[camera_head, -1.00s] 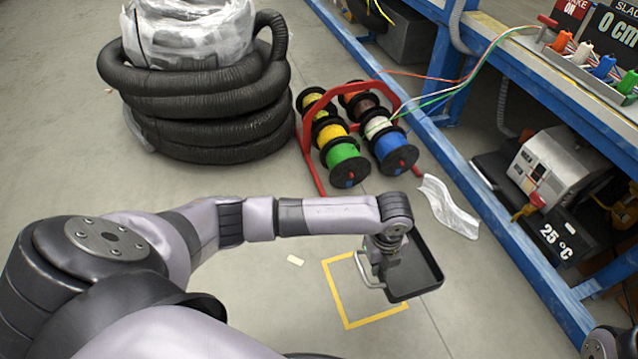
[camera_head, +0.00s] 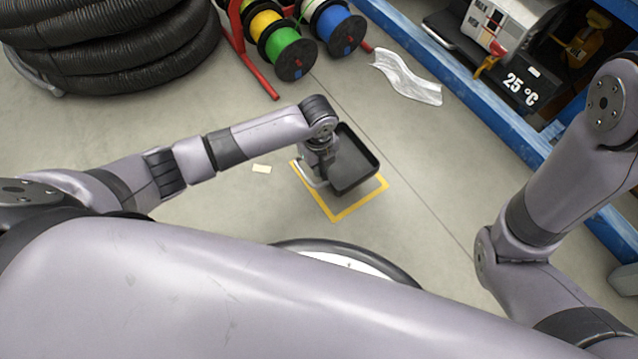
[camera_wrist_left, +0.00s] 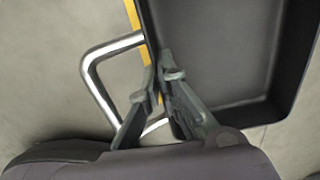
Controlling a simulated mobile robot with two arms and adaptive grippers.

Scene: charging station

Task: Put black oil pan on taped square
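The black oil pan (camera_head: 354,166) is a shallow tray with a silver loop handle (camera_head: 307,173) on its left side. It overlaps most of the yellow taped square (camera_head: 341,214) in the head view; the square's left, lower and right corners show. Whether the pan touches the floor is unclear. My left gripper (camera_head: 321,176) is at the pan's handle side. In the left wrist view, its fingertips (camera_wrist_left: 165,76) close together at the pan's edge beside the handle (camera_wrist_left: 96,72), with the pan (camera_wrist_left: 225,50) to the right. My right arm shows at the right, its gripper out of view.
Cable spools (camera_head: 290,52) on a red rack and a black coiled hose (camera_head: 110,50) stand at the back. Crumpled clear plastic (camera_head: 408,78) lies by the blue bench frame (camera_head: 465,82). A small pale scrap (camera_head: 262,169) lies left of the square. Floor around the square is mostly clear.

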